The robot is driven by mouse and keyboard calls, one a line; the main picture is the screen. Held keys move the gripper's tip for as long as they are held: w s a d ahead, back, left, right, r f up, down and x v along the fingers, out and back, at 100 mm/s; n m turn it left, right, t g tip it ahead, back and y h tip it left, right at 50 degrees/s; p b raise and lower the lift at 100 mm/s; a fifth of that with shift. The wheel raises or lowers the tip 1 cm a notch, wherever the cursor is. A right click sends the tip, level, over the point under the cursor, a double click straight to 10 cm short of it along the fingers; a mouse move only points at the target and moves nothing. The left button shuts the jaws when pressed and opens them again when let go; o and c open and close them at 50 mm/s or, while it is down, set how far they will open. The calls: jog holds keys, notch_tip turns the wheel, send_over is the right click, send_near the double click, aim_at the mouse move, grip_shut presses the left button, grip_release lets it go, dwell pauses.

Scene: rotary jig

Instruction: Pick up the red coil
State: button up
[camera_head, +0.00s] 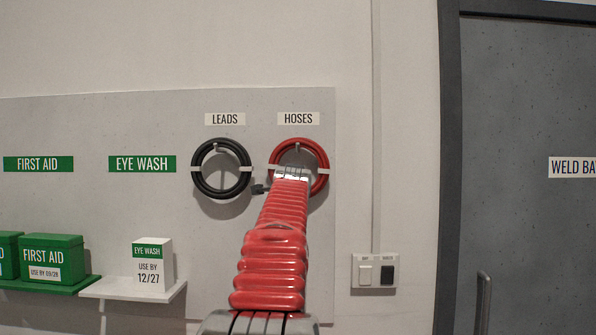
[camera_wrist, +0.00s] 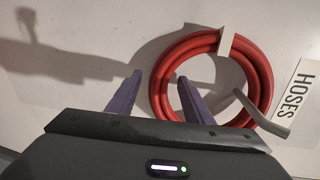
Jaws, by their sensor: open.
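The red coil (camera_head: 323,160) hangs on the wall panel under the HOSES label in the head view, its lower part hidden behind my arm. In the wrist view the coil (camera_wrist: 266,75) is a ring with a white tie and a pale hook through it. My gripper (camera_wrist: 160,77) is open in the wrist view. Its two purple fingers point at the coil: one tip is outside the ring, the other shows inside it. The coil's near left stretch appears between them, but I cannot tell if the fingers reach its depth or touch it.
A black coil (camera_head: 197,170) hangs just left, under the LEADS label (camera_head: 225,119). The HOSES label (camera_wrist: 299,95) is beside the red coil. Lower left are a shelf with an eye wash box (camera_head: 153,262) and green first aid boxes (camera_head: 52,258). A switch plate (camera_head: 374,270) and grey door are right.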

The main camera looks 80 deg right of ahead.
jog(key=shift+c, duration=0.5)
grip_shut()
jog(key=shift+r, duration=0.1)
dwell(0.4)
